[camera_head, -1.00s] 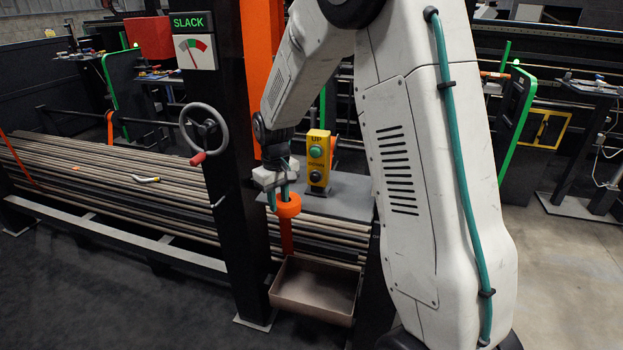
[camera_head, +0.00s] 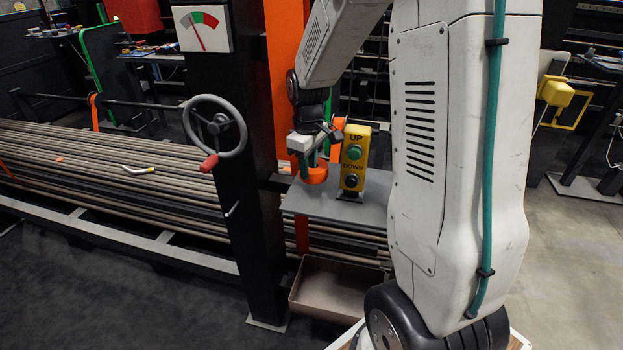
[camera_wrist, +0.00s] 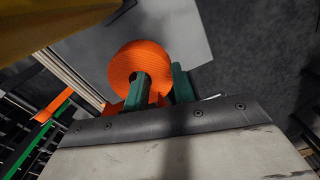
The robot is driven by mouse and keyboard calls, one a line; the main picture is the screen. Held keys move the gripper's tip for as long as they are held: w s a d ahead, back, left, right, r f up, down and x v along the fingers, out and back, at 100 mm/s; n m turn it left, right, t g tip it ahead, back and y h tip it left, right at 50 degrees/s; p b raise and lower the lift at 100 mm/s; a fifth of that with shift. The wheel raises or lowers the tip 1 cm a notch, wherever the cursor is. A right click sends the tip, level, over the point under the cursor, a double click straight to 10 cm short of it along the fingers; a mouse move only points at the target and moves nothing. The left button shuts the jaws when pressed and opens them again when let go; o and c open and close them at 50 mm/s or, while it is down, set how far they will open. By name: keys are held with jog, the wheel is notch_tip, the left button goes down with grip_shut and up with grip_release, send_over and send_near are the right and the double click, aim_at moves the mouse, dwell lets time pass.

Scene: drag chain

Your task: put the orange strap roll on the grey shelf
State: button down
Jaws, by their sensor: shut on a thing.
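The orange strap roll (camera_head: 314,173) is held in my gripper (camera_head: 309,160), just above the grey shelf (camera_head: 345,208). In the wrist view the roll (camera_wrist: 139,72) is gripped through its wall, with one green finger in its hole and the other outside; my gripper (camera_wrist: 160,88) also shows there. The grey shelf (camera_wrist: 180,28) lies behind the roll in that view. I cannot tell whether the roll touches the shelf.
A yellow UP/DOWN button box (camera_head: 353,160) stands on the shelf, close right of the roll. A black post with a handwheel (camera_head: 215,126) stands at left. A brown open bin (camera_head: 328,290) is below the shelf. Long bars (camera_head: 100,170) lie in a rack at left.

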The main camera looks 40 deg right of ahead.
jog(key=shift+f, duration=2.05)
jog(key=c, duration=1.2)
grip_release()
jog(key=shift+f, duration=0.15)
jog(key=shift+o, duration=0.2)
